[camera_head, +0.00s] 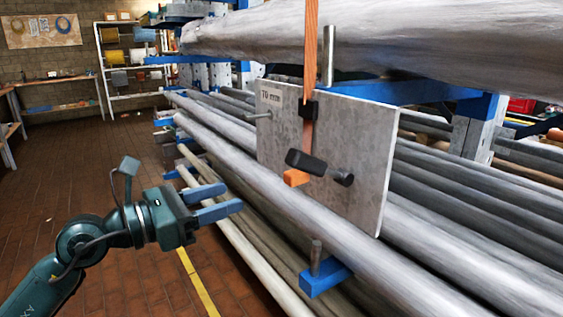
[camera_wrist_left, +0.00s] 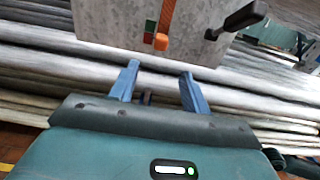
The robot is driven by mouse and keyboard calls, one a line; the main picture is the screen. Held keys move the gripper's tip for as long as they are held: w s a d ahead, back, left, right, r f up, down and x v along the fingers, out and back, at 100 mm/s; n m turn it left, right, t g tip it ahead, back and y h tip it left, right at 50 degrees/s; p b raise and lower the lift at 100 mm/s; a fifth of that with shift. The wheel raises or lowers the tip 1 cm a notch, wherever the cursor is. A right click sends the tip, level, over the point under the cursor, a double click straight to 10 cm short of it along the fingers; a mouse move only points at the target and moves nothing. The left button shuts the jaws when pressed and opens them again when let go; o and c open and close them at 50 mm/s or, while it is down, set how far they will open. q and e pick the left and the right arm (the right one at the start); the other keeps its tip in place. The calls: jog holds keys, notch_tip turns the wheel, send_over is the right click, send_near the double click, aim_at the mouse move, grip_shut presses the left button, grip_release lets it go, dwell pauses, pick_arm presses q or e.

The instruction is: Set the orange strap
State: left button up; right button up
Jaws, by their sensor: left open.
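The orange strap (camera_head: 311,50) hangs down from the top of the head view in front of a grey plate (camera_head: 372,140) marked "70 mm". It passes a black clip (camera_head: 309,110) and ends near an orange block (camera_head: 296,177) below a black lever (camera_head: 305,161). In the left wrist view the strap (camera_wrist_left: 167,16), its orange end (camera_wrist_left: 161,42) and the black lever (camera_wrist_left: 240,18) show at the top. My left gripper (camera_head: 234,197) is open and empty, left of and below the orange block, apart from it. Its fingers (camera_wrist_left: 159,72) point towards the plate. My right gripper is not in view.
Long grey pipes (camera_head: 450,225) lie on a rack with blue arms (camera_head: 325,278) behind and below the plate. A metal pin (camera_head: 328,55) stands by the plate's top. The brick floor (camera_head: 110,180) at left is open. Shelves (camera_head: 128,60) stand far back.

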aim_at(287, 177)
pick_arm(q)
jog(key=p+x, duration=0.2)
jog(key=x, duration=1.1)
jog(key=shift+s+d, duration=0.1)
grip_shut()
jog(key=shift+r, duration=0.1)
